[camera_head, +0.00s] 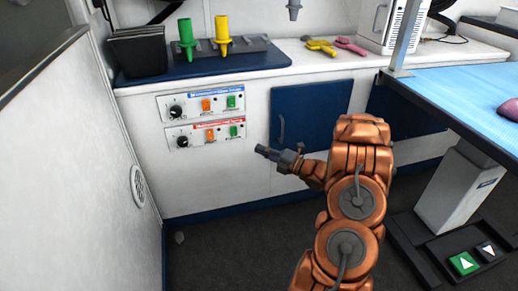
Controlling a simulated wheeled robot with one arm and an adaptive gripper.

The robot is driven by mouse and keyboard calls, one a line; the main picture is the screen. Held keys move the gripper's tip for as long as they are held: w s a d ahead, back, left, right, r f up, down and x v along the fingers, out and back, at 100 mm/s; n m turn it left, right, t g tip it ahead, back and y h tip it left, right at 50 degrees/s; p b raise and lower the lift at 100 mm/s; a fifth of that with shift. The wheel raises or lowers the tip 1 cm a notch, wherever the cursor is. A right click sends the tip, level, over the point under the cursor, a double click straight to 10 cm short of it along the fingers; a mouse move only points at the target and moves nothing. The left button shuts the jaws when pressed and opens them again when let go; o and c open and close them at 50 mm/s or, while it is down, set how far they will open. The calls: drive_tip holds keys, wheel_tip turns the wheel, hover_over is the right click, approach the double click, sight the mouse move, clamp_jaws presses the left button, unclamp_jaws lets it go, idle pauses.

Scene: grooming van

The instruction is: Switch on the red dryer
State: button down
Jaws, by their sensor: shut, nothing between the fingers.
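Two white control panels are set one above the other in the cabinet front. The lower panel (196,136) has a red label strip, a black knob (183,142), an orange switch (210,135) and a green switch (233,131). The upper panel (190,104) has a blue label strip, with its own black knob (176,112), orange switch (207,105) and green switch (231,101). My gripper (262,150) is shut and empty. In the picture it is to the right of and slightly below the lower panel, apart from its switches. Switch positions are too small to tell.
A blue cabinet door (308,112) is behind my arm. Green (186,38) and yellow (222,34) nozzles stand in a grey holder on the counter. A blue-topped table (450,85) is at right, with a foot pedal (464,263) below.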

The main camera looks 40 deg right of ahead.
drive_tip(key=b, duration=0.2)
approach(231, 130)
drive_tip(key=w+a, duration=0.2)
drive_tip(key=a, duration=0.2)
drive_tip(key=shift+w+d+r+b, duration=0.15)
drive_tip(key=shift+w+d, duration=0.15)
drive_tip(key=shift+w, duration=0.3)
drive_tip(key=shift+w+d+r+b, duration=0.1)
drive_tip(key=shift+w+d+b, duration=0.15)
drive_tip(key=shift+w, duration=0.4)
drive_tip(key=shift+w+d+r+b, duration=0.1)
drive_tip(key=shift+w+d, duration=0.2)
drive_tip(key=shift+w, duration=0.3)
